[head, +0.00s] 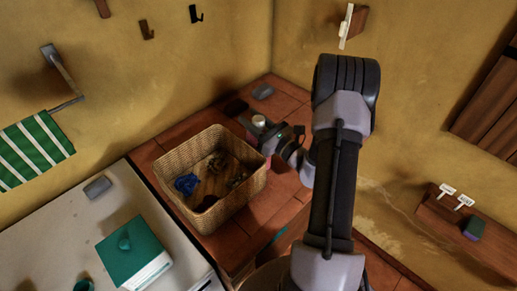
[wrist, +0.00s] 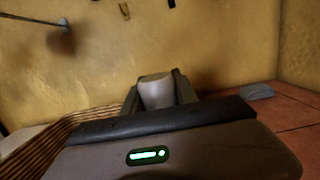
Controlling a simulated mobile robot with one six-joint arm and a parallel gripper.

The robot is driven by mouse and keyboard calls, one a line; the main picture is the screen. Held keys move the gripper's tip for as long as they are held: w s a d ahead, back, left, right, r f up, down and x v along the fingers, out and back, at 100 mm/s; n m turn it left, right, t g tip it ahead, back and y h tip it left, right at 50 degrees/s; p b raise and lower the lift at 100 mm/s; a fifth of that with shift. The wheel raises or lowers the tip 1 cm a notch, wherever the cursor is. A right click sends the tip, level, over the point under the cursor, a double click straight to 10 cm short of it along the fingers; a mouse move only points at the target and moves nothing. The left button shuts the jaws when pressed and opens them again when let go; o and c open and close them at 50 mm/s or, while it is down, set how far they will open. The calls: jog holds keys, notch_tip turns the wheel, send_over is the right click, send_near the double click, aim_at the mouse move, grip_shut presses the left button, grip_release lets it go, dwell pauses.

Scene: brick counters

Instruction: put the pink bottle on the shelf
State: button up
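My gripper (head: 262,130) is beside the right rear corner of the wicker basket, at the end of my arm. Its fingers (wrist: 158,95) stand on both sides of a pale, light-topped thing (wrist: 157,92) and seem to touch it. In the head view its white top (head: 259,121) shows between the fingers, with a hint of pink below. I take it to be the pink bottle; most of its body is hidden by the gripper and basket. A wooden wall shelf (head: 433,212) is at the lower right, with white pieces and a dark green block on it.
The wicker basket (head: 190,160) holds a blue thing and dark items. Another grey block (head: 263,91) lies on the tiles by the wall. Hooks and a striped towel (head: 35,150) hang behind.

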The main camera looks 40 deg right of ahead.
grip_shut()
dwell(1.1)
